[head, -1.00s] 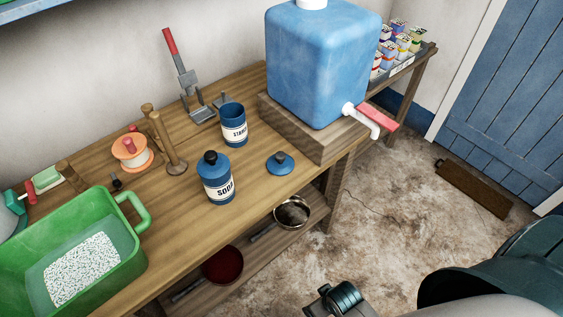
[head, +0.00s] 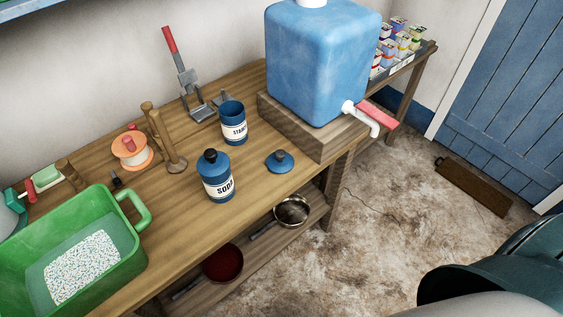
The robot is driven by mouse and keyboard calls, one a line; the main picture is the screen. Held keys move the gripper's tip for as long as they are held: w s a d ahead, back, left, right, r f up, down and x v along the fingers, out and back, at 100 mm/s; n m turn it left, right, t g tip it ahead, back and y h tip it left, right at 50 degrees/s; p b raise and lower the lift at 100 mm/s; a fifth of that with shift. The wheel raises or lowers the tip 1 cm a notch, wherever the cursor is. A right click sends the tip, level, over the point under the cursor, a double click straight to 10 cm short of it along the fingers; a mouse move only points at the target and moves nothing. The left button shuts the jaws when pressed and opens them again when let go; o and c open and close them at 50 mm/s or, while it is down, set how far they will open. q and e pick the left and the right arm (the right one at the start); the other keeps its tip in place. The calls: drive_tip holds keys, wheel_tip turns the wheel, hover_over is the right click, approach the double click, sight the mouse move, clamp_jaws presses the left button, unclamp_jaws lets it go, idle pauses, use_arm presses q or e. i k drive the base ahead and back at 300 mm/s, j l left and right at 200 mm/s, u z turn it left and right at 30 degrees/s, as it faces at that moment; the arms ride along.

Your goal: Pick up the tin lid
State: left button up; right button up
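The tin lid (head: 280,162) is a small blue disc with a dark knob. It lies flat on the wooden bench near its front edge. The blue soda tin (head: 217,177) stands to its left with a dark-knobbed lid on. The blue starch tin (head: 233,123) stands behind and to the left of the lid, with its top open. Neither gripper shows in the head view, and nothing touches the lid.
A blue water tank (head: 322,62) with a red-handled tap (head: 376,115) sits on a wooden block right of the lid. A green tub (head: 128,257) stands at the left. Two pans, one of them grey (head: 291,211), lie on the shelf below.

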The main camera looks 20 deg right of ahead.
sight(280, 161)
drive_tip(key=j+z, duration=0.15)
drive_tip(key=z, duration=0.25)
drive_tip(key=i+j+z, duration=0.1)
drive_tip(key=z, duration=0.3)
drive_tip(key=i, duration=0.5)
drive_tip(key=k+l+u, duration=0.15)
drive_tip(key=l, duration=0.25)
